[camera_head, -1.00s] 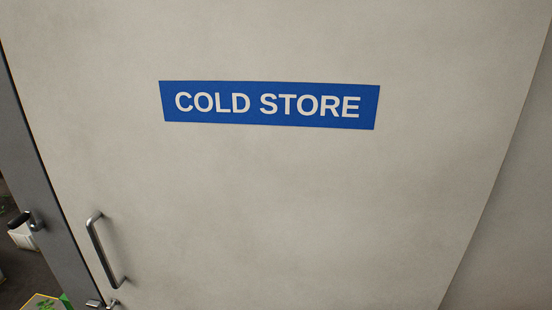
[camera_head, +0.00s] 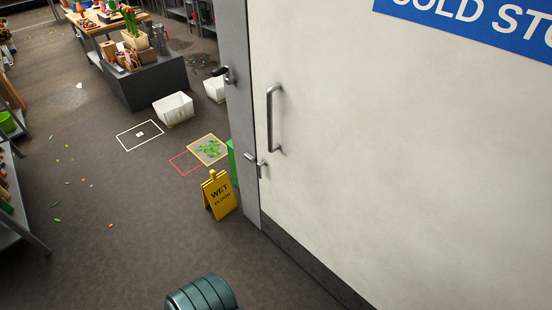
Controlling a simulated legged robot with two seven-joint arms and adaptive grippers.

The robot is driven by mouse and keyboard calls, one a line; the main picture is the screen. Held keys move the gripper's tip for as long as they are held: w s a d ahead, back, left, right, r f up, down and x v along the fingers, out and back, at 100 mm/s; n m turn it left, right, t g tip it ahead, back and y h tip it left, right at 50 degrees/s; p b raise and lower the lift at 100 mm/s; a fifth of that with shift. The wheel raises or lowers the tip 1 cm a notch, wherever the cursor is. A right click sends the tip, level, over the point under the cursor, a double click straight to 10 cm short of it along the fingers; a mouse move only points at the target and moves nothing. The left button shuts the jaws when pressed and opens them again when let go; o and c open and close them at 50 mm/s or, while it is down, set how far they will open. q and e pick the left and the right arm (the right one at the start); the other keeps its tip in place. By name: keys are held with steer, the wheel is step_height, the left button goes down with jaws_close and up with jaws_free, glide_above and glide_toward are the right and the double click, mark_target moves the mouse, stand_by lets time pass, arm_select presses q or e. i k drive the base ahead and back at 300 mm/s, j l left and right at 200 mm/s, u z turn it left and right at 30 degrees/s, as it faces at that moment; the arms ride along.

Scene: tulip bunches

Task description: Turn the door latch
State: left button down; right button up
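The pale door (camera_head: 380,160) with a blue "COLD STORE" sign (camera_head: 480,25) fills the right of the view. A small metal latch (camera_head: 256,163) sits near the door's left edge where it meets the grey frame, below a vertical pull handle (camera_head: 274,117). The door looks shut. Neither of my grippers is in view.
A yellow wet floor sign (camera_head: 218,195) stands left of the door frame. White bins (camera_head: 173,109), a work table (camera_head: 110,28) and taped floor outlines (camera_head: 140,135) lie beyond. A ribbed teal object (camera_head: 202,294) shows at the bottom edge. Floor in front is mostly clear.

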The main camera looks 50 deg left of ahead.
mark_target(263, 163)
steer(key=u, duration=1.85)
